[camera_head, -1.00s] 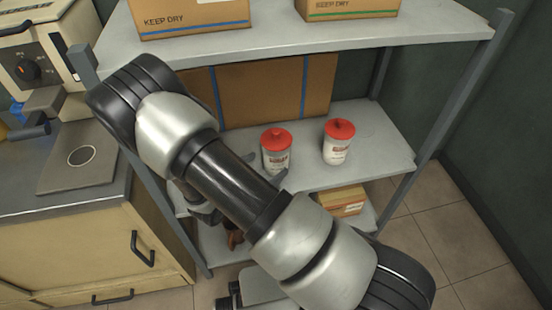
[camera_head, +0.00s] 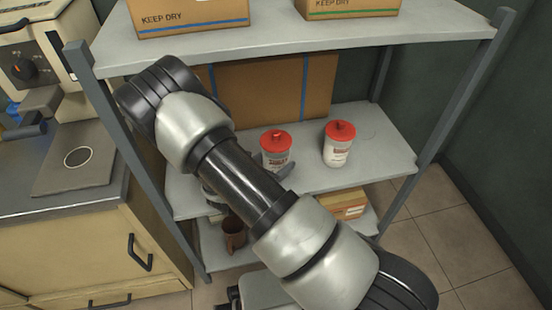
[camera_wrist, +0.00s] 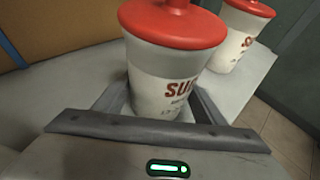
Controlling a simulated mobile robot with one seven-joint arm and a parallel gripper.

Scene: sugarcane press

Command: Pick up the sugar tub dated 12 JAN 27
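Two white sugar tubs with red lids stand upright on the middle shelf. The left tub (camera_head: 276,150) is near in the wrist view (camera_wrist: 165,75), with red lettering and small print too blurred to read as a date. The right tub (camera_head: 338,145) stands apart from it and shows at the upper right of the wrist view (camera_wrist: 238,35); its date cannot be read. My gripper (camera_wrist: 160,95) is open, with its fingers on either side of the left tub's lower body. A gap shows at the left finger; contact at the right is unclear. In the head view my arm hides most of my gripper.
The shelf rack (camera_head: 375,165) has a large cardboard box (camera_head: 270,85) behind the tubs and boxes on its top board. A brown cup (camera_head: 233,233) and a small box (camera_head: 343,204) are below. A counter (camera_head: 75,190) with a machine stands left. The shelf's right end is clear.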

